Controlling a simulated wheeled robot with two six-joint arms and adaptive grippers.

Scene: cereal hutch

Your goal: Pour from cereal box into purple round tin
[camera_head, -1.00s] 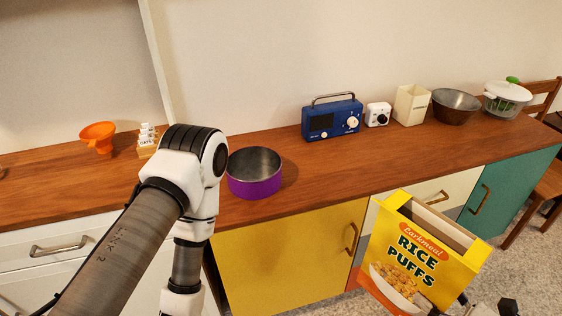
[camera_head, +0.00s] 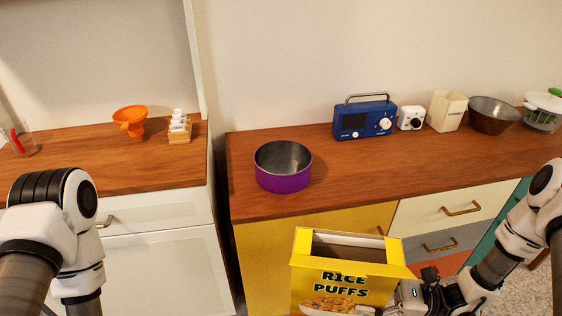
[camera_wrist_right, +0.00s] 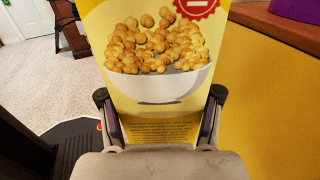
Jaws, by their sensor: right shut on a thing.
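The yellow cereal box (camera_head: 347,270), labelled RICE PUFFS, is upright with its top open, in front of the counter in the head view. My right gripper (camera_head: 405,298) is shut on it from the right side. In the right wrist view the box (camera_wrist_right: 158,70) fills the space between the two fingers (camera_wrist_right: 160,118). The purple round tin (camera_head: 283,178) stands open on the wooden counter, behind and left of the box, and it looks empty. A purple edge (camera_wrist_right: 297,9) shows at the top right of the right wrist view. My left arm shows at the left; its gripper is out of view.
A blue radio (camera_head: 364,120), a white camera-like device (camera_head: 411,118), a cream container (camera_head: 447,110), a metal bowl (camera_head: 492,116) and a salad spinner (camera_head: 543,112) line the counter's back right. An orange funnel (camera_head: 131,118) and small rack (camera_head: 179,130) stand left. Counter right of the tin is clear.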

